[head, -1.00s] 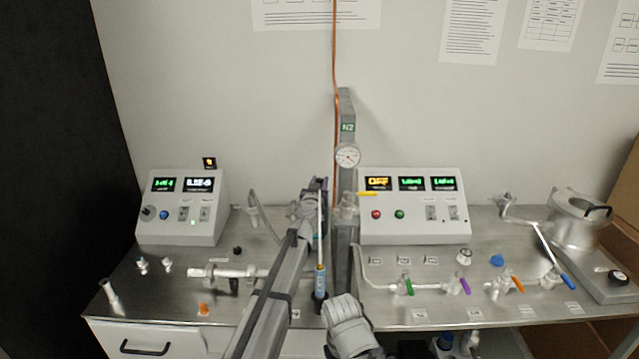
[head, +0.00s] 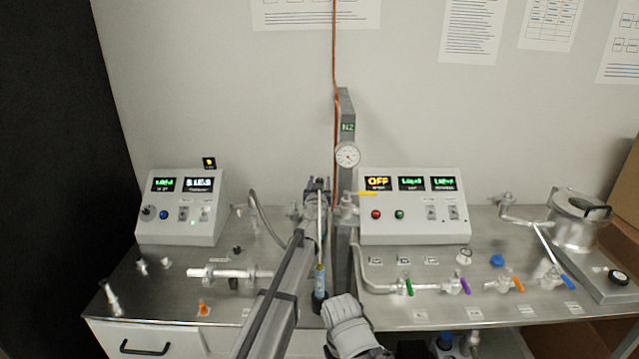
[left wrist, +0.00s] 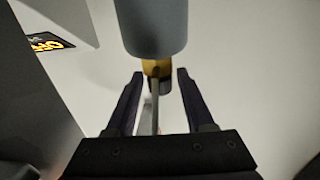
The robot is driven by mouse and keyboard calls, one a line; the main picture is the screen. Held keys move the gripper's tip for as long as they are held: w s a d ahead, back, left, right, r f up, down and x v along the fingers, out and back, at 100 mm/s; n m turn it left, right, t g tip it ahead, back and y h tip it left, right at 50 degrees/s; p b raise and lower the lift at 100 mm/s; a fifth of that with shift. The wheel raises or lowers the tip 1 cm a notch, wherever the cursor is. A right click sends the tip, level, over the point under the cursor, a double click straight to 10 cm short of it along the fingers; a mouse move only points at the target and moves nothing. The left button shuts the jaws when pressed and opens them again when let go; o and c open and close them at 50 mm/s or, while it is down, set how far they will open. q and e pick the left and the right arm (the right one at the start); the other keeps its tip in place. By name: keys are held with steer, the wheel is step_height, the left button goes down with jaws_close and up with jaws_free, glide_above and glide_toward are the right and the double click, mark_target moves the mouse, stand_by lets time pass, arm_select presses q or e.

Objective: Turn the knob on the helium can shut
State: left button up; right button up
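My left gripper (head: 318,185) is near the back of the bench, in front of the grey post. It also shows in the left wrist view (left wrist: 160,95) with its two dark fingers apart. Between and beyond the fingers is a grey cylinder (left wrist: 155,25) with a brass fitting (left wrist: 156,68) and a dark knob-like end (left wrist: 162,86). A thin rod (left wrist: 155,112) runs between the fingers. In the head view a slim blue-labelled can (head: 320,280) stands upright beside my arm, with a pale rod above it. I cannot tell whether it is the same cylinder. My right gripper is not seen.
The grey post (head: 347,110) with its round gauge (head: 347,155) stands close right of the gripper. Control boxes stand left (head: 180,208) and right (head: 415,210). Valves with coloured handles (head: 465,285) line the right bench. A metal pot (head: 578,228) stands far right.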

mark_target(320, 180)
arm_select(q)
steer(key=shift+o, duration=0.5)
steer(key=shift+r, duration=0.1)
step_height(320, 180, up, 10)
steer(key=p, duration=1)
